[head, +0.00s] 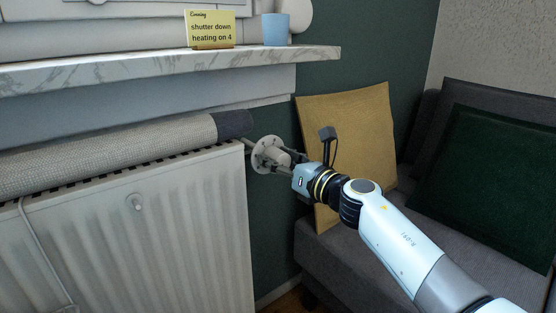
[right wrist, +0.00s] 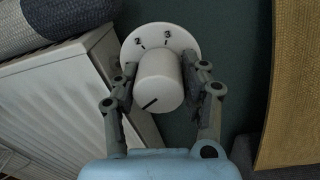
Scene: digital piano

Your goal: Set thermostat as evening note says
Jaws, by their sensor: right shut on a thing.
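The yellow evening note (head: 210,30) stands on the sill and reads "shutter down, heating on 4". The white thermostat (head: 262,152) sits at the radiator's right end. In the right wrist view, the thermostat knob (right wrist: 158,84) stands in front of a round dial showing 2 and 3. A dark pointer line on the knob's face points to the lower left. The other dial numbers are hidden. My right gripper (head: 279,161) is shut on the knob, a finger on each side, as the right wrist view also shows (right wrist: 165,88). My left gripper is not in view.
The white radiator (head: 150,225) is on the left with a rolled grey cloth (head: 110,145) on top. A marble sill (head: 150,68) with a blue cup (head: 276,29) is above. A grey sofa (head: 345,255) with mustard (head: 360,125) and green cushions (head: 490,180) is right.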

